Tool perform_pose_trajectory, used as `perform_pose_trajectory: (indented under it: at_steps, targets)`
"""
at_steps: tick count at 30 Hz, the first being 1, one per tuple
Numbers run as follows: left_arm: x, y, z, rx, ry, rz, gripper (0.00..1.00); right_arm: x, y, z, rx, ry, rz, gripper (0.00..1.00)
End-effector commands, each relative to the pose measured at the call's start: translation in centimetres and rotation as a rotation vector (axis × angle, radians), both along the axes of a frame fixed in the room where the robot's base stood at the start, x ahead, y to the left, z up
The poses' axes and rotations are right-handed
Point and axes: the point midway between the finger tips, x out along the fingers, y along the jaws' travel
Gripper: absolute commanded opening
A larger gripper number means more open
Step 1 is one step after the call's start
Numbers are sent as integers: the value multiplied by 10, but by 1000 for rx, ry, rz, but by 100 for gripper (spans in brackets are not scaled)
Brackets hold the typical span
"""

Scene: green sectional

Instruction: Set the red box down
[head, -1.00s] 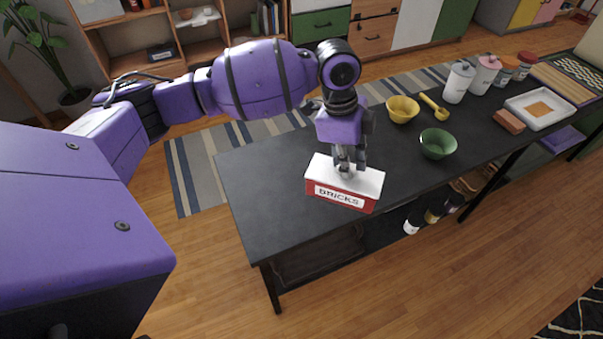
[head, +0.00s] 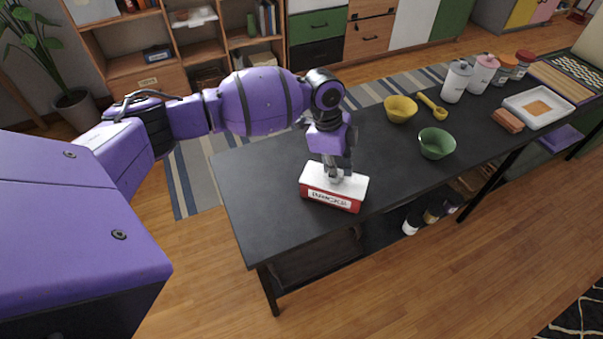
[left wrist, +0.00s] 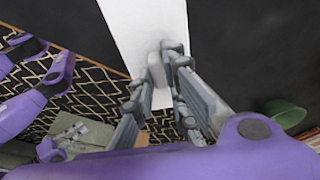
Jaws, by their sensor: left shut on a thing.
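The red box (head: 325,201) has a white top and a white label on its front. In the head view it is at the front edge of the dark table (head: 262,205). My left gripper (head: 334,177) is above it, pointing down, shut on the small raised grip on its top. In the left wrist view the white top of the box (left wrist: 135,30) runs below the fingers (left wrist: 163,62), which close on the pale grip. I cannot tell whether the underside of the box touches the table.
A yellow bowl (head: 400,109), a yellow scoop (head: 433,107) and a green bowl (head: 436,144) are to the right of the box. Several jars, a brick-coloured block (head: 507,121) and a white tray (head: 541,108) are farther right. The table's left part is clear.

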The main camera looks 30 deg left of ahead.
Motion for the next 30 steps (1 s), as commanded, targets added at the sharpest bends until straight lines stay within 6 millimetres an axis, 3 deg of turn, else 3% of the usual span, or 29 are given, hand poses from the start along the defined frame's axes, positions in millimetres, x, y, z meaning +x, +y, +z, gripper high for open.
perform_pose_trajectory:
  at_steps: [4,5,9,20,30]
  targets:
    - [2,-1,-1,-1,-5,-1,0,0,0,0,0,0,0,0]
    - [1,-1,-1,-1,-3,-1,17,0,0,0,0,0,0,0]
    - [1,-1,0,-1,-3,-1,32,0,0,0,0,-1,0,0]
    - [2,0,5,1,-5,-1,32,1,0,1,0,-2,0,0]
    - [1,13,69,0,-7,-1,32,3,1,4,2,-6,1,0]
